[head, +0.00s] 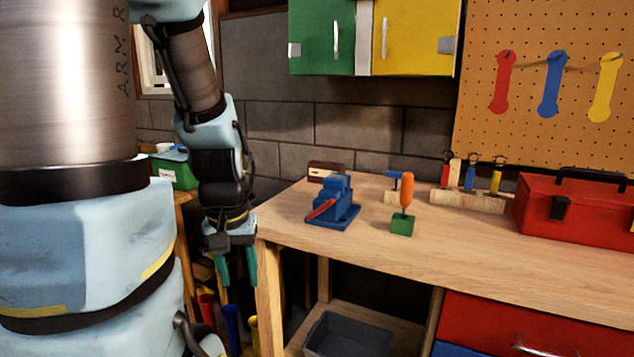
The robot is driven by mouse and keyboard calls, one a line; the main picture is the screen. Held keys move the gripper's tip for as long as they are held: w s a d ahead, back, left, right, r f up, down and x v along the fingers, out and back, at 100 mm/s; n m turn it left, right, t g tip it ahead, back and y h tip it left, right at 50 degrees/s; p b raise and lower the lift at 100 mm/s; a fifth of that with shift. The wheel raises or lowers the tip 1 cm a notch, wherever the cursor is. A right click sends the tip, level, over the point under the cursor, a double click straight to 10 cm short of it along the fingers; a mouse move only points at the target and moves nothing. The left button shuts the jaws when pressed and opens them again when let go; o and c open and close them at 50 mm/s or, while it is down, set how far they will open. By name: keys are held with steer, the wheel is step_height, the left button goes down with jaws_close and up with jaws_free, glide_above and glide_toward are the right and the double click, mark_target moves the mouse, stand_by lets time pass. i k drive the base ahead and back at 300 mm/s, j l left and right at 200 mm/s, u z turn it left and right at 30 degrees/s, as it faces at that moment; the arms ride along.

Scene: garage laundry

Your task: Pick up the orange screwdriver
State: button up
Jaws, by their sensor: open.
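The orange screwdriver (407,189) stands upright, handle up, in a small green block (402,225) on the wooden workbench (480,246). Its shaft shows only a little between handle and block. My gripper (238,272) hangs beside the left end of the bench, pointing down, with its teal fingers below the benchtop level. It is open and empty. It is left of the screwdriver and well apart from it.
A blue vise (334,207) with a red handle stands left of the screwdriver. Behind are a small blue-topped tool (394,183) and a wooden rack (467,199) with coloured tools. A red toolbox (575,212) is at right. The front benchtop is clear.

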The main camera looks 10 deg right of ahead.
mark_target(407, 181)
steer(key=k+l+u, duration=0.15)
steer(key=u, duration=0.3)
steer(key=k+l+u, duration=0.15)
steer(key=u, duration=0.3)
steer(key=k+l+u, duration=0.2)
steer(key=u, duration=0.3)
steer(key=k+l, duration=0.1)
steer(key=k, duration=0.25)
steer(key=k+l, duration=0.1)
steer(key=k, duration=0.25)
